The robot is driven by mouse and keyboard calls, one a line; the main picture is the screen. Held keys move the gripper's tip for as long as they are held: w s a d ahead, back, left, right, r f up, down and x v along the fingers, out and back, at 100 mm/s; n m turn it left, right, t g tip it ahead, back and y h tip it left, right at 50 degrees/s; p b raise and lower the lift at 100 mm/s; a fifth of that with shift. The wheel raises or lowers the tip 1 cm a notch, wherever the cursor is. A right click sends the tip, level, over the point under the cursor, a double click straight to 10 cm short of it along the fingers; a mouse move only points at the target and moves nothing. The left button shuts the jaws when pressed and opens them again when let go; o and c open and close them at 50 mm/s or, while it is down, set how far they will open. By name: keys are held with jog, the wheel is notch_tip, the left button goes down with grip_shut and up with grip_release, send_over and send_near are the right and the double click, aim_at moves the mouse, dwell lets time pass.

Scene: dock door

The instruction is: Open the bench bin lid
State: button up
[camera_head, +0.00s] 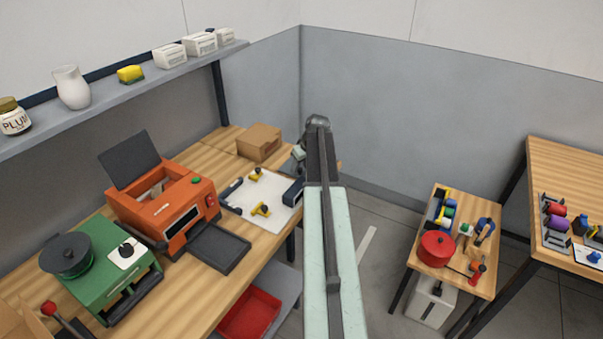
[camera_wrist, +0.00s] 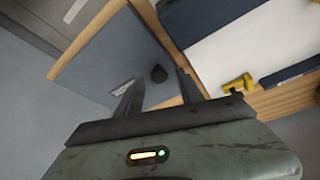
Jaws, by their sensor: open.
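In the wrist view a flat grey-blue panel (camera_wrist: 108,68) with wood-coloured edges carries a small dark round knob (camera_wrist: 158,73). It looks like the bin lid and lies flat, but I cannot tell for certain. My gripper (camera_wrist: 157,92) is open and empty, its two dark fingers spread on either side of the knob in the picture. I cannot tell how far the fingertips are from the panel. In the head view my gripper (camera_head: 299,154) is small and partly hidden by my arm at the bench's far right end, and the panel cannot be made out.
A white board (camera_head: 258,207) with yellow clamps lies beside my arm. An orange machine (camera_head: 165,205) with a raised dark lid and a green machine (camera_head: 98,265) stand on the wooden bench. A tan box (camera_head: 259,141) sits behind. A shelf (camera_head: 120,92) overhangs the bench.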

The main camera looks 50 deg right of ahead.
jog(key=shift+c, duration=0.2)
grip_shut()
jog(key=shift+f, duration=0.1)
dwell(1.1)
